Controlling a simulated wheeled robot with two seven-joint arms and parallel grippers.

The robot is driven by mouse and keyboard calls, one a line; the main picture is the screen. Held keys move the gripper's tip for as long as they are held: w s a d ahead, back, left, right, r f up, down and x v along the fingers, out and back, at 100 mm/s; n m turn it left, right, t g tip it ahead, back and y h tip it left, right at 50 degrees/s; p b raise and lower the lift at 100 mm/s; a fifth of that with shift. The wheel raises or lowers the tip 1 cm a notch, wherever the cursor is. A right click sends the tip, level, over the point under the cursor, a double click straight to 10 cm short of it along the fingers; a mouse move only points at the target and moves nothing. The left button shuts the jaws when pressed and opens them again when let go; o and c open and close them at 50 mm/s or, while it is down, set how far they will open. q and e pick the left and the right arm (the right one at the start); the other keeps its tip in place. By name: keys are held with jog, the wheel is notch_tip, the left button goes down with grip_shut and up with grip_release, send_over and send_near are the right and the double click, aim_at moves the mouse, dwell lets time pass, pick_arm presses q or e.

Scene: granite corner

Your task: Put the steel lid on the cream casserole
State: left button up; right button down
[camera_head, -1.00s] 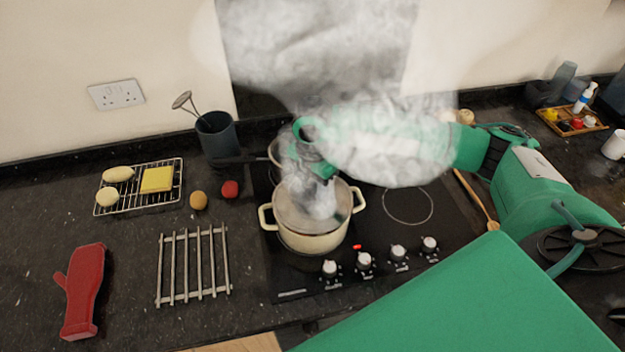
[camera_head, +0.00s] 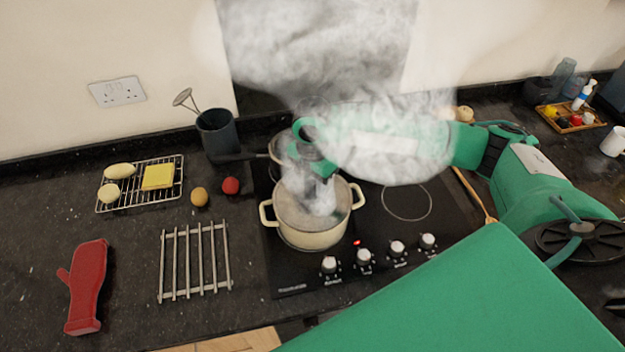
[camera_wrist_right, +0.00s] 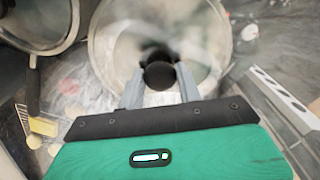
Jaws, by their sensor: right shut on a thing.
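The cream casserole (camera_head: 312,241) stands on the front left of the hob, with a handle at each side. The steel lid (camera_wrist_right: 208,38) fills the middle of the right wrist view, and its black knob (camera_wrist_right: 160,74) is between my right fingers. My right gripper (camera_wrist_right: 160,82) is shut on the knob. In the head view the lid (camera_head: 286,208) appears over the casserole's mouth, within its rim. Steam covers the gripper and part of the lid, so I cannot tell whether the lid is fully seated. My left gripper is not in view.
Steam (camera_head: 385,145) rises over my right forearm. A second pan (camera_head: 275,150) stands behind the casserole. A slatted steel trivet (camera_head: 195,262), a red oven mitt (camera_head: 87,285) and a wire rack (camera_head: 140,200) lie left. A wooden spoon (camera_head: 475,195) lies right of the hob.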

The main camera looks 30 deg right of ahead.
jog(key=shift+f+p, duration=0.35)
dwell(0.4)
dwell(0.4)
jog(key=shift+f+p, duration=0.1)
jog(key=shift+p, duration=0.35)
jog(key=shift+c, duration=2)
grip_release()
